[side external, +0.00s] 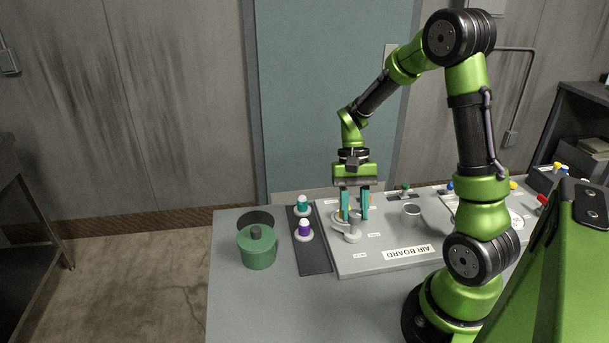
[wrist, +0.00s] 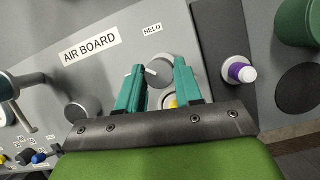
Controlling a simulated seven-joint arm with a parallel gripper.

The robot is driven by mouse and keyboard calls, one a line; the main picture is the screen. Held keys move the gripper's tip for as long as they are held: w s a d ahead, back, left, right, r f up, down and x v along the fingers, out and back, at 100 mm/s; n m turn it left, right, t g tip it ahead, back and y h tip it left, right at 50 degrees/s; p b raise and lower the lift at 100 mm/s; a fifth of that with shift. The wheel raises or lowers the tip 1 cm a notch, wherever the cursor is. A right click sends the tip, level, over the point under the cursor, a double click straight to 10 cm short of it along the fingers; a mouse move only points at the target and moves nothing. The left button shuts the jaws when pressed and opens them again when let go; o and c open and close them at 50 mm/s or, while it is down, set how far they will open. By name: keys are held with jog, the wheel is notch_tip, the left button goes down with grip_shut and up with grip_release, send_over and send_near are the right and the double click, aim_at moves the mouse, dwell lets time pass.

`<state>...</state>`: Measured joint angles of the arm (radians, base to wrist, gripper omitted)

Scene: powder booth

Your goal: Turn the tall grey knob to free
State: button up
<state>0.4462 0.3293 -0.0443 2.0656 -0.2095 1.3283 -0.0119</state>
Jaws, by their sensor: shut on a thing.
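The tall grey knob (wrist: 160,71) shows between my fingertips in the wrist view, with a white pointer line on its top. In the side view the grey knob (side external: 352,234) stands on the board, partly hidden by my fingers. My gripper (side external: 355,212) points down with its teal fingers on either side of the knob. In the wrist view my gripper (wrist: 159,66) is shut on it. A label reading HELD (wrist: 152,29) lies beyond the knob. The pointer does not aim straight at that label. I cannot read a free label.
The air board (side external: 385,262) has a second grey knob (side external: 411,209). A dark strip (side external: 314,262) beside it carries a purple-and-white button (side external: 304,230) and a teal-and-white one (side external: 302,205). A green lidded pot (side external: 258,250) stands further left. The table's front left is clear.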

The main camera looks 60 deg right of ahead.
jog(key=n+g+h, duration=0.1)
jog(key=n, duration=0.3)
jog(key=shift+w+a+n+g+h, duration=0.15)
jog(key=shift+n+h, duration=0.35)
jog(key=shift+n, duration=0.55)
jog(key=shift+s+n+g+h, duration=0.15)
jog(key=shift+n+h, duration=0.35)
jog(key=shift+n, duration=0.55)
jog(key=shift+w, duration=0.1)
jog(key=o, duration=1)
jog(key=v, duration=1.7)
jog(key=shift+a, duration=0.1)
